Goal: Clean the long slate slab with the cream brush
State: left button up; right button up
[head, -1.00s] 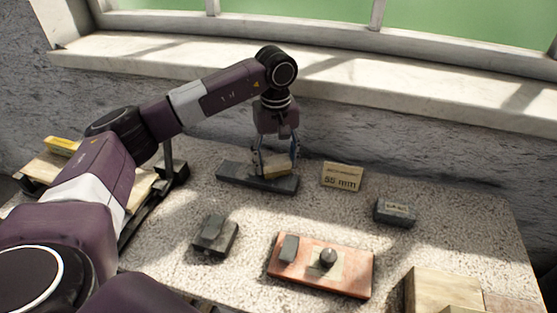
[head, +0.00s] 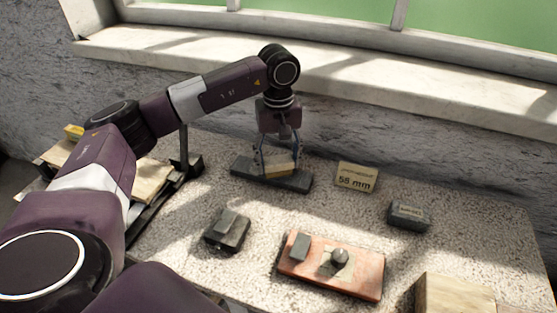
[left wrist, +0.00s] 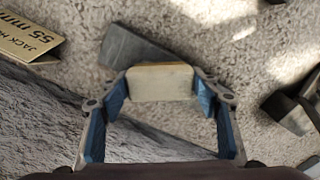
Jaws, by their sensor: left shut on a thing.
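The long slate slab (head: 243,170) is a dark, flat bar lying near the back of the stone table, below the window sill. My left gripper (head: 277,165) points down over it and is shut on the cream brush (head: 281,166), a small pale block. The brush is at the slab's top face, around its middle; I cannot tell whether it touches. In the left wrist view the brush (left wrist: 160,82) sits between the blue fingertips (left wrist: 160,88), and the slab (left wrist: 135,48) shows beyond it, partly hidden. My right gripper is not in view.
A "55 mm" card (head: 357,177) stands right of the slab. A dark labelled block (head: 408,215), a red board (head: 350,281) with a dark block and ball, and a dark block (head: 227,231) lie nearer. A wooden block (head: 452,294) is front right. The wall runs close behind.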

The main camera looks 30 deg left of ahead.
pick_arm(q)
jog(key=shift+w+d, duration=1.45)
jog(key=shift+w, duration=0.1)
jog(key=shift+s+a, duration=1.55)
jog(key=shift+s, duration=0.1)
jog(key=shift+w+d+r+p, duration=0.45)
jog(key=shift+w+d+r, duration=0.3)
jog(key=shift+w+d, duration=0.1)
jog(key=shift+a+f, duration=0.1)
jog(key=shift+a, duration=0.1)
jog(key=shift+s+a+b, duration=0.1)
jog(key=shift+s+a, duration=0.1)
jog(key=shift+a, duration=0.55)
jog(key=shift+s+a+b, duration=0.15)
jog(key=shift+s+a, duration=0.1)
jog(key=shift+a, duration=0.55)
jog(key=shift+s+a+b, duration=0.1)
jog(key=shift+s+a, duration=0.1)
jog(key=shift+a, duration=0.55)
